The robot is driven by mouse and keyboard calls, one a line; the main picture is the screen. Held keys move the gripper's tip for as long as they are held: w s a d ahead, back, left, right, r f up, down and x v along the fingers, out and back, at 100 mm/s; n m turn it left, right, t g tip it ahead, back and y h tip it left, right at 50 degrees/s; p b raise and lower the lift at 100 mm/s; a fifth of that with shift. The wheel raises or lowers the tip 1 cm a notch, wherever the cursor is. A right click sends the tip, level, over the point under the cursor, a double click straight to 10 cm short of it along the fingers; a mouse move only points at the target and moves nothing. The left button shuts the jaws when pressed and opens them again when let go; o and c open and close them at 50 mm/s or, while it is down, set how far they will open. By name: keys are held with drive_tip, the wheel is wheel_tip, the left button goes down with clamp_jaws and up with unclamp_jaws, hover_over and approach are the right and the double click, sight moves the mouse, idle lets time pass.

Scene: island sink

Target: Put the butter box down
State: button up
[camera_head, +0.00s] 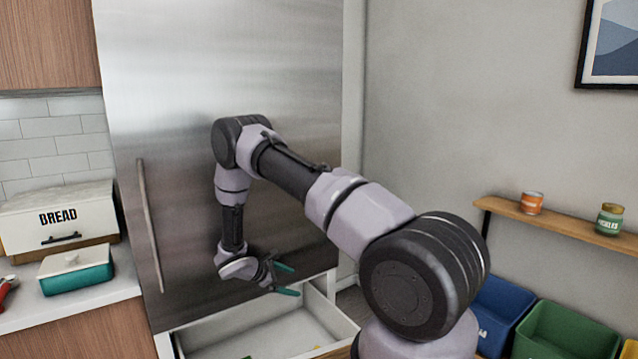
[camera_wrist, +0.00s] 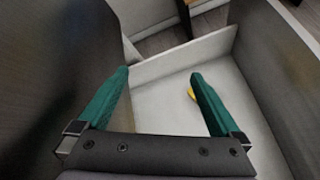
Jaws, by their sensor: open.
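My gripper (camera_head: 289,280) is open, its teal fingers apart above the pulled-out white drawer (camera_head: 345,322) of the steel fridge. In the wrist view the gripper (camera_wrist: 159,75) has nothing between its fingertips, and the drawer's pale floor shows beyond. A small yellow thing (camera_wrist: 191,94) shows in the drawer beside the right finger, which partly hides it. I cannot tell whether it is the butter box. A teal box with a white lid (camera_head: 76,276) sits on the counter at left, well away from my gripper; I cannot tell if it is the butter box either.
The steel fridge front (camera_head: 160,90) stands close behind my arm. A white bread box (camera_head: 60,219) is on the left counter. At right are a wall shelf (camera_head: 560,222) with an orange can (camera_head: 531,203) and a pickles jar (camera_head: 610,219), and blue and green bins (camera_head: 560,335) below.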

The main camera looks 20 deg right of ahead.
drive_tip(key=s+d+r+m+g+y, duration=0.1)
drive_tip(key=s+r+m+y, duration=0.3)
drive_tip(key=r, duration=1.2)
drive_tip(key=s+d+r+m+g+y, duration=0.1)
drive_tip(key=s+r+m, duration=0.4)
drive_tip(key=r, duration=1)
drive_tip(key=s+a+r+m+t+y, duration=0.2)
drive_tip(key=s+r+m+t+y, duration=0.1)
drive_tip(key=s+r, duration=0.7)
drive_tip(key=s+a+r+m+t+y, duration=0.3)
drive_tip(key=s+r+m, duration=0.3)
drive_tip(key=s+r, duration=0.4)
drive_tip(key=shift+s+r+m+t+y, duration=0.2)
drive_tip(key=shift+s+m+t+y, duration=0.25)
drive_tip(key=shift+s+y, duration=0.6)
drive_tip(key=shift+s+h, duration=0.2)
drive_tip(key=shift+h, duration=0.05)
